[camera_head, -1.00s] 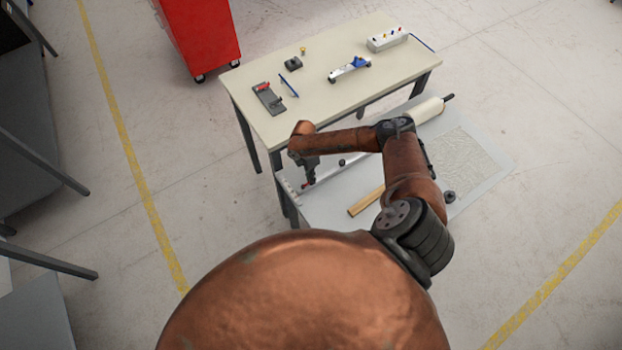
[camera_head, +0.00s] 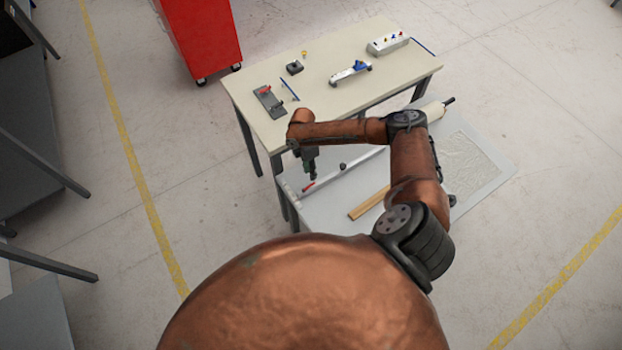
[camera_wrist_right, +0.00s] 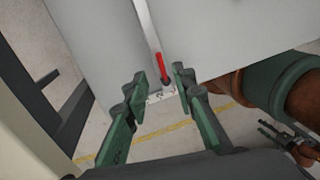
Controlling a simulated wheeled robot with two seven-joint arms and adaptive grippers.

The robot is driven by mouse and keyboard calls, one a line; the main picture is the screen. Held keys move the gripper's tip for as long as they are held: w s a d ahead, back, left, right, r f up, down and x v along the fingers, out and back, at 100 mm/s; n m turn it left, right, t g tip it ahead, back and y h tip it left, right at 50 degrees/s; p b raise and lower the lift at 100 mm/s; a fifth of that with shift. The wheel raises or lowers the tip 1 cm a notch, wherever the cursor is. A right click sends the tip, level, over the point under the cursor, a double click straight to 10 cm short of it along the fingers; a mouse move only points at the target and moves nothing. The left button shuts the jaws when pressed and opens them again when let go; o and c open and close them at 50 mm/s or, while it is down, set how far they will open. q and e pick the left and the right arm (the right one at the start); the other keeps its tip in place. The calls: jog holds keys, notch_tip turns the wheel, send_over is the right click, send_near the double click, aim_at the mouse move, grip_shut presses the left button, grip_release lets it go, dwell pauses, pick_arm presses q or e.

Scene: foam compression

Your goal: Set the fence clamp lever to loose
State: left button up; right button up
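The red fence clamp lever (camera_head: 308,187) sits at the near left end of the long fence bar (camera_head: 346,168) on the lower grey table. It also shows in the right wrist view (camera_wrist_right: 161,68), lying roughly along the bar. My right gripper (camera_head: 312,178) is just above the lever, pointing down. In the right wrist view its two green fingers (camera_wrist_right: 160,79) are apart, with the lever seen between and beyond them, not held. At that view's lower right, dark fingers (camera_wrist_right: 284,137) on a brown arm may be my left gripper; their opening is unclear.
A wooden strip (camera_head: 368,203) lies on the grey table (camera_head: 330,212), right of the lever. A black knob (camera_head: 342,166) stands by the bar. The beige table (camera_head: 325,110) behind holds several small devices.

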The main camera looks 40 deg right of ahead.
jog(key=r, duration=0.3)
jog(key=w+r, duration=0.1)
jog(key=r, duration=0.1)
dwell(0.4)
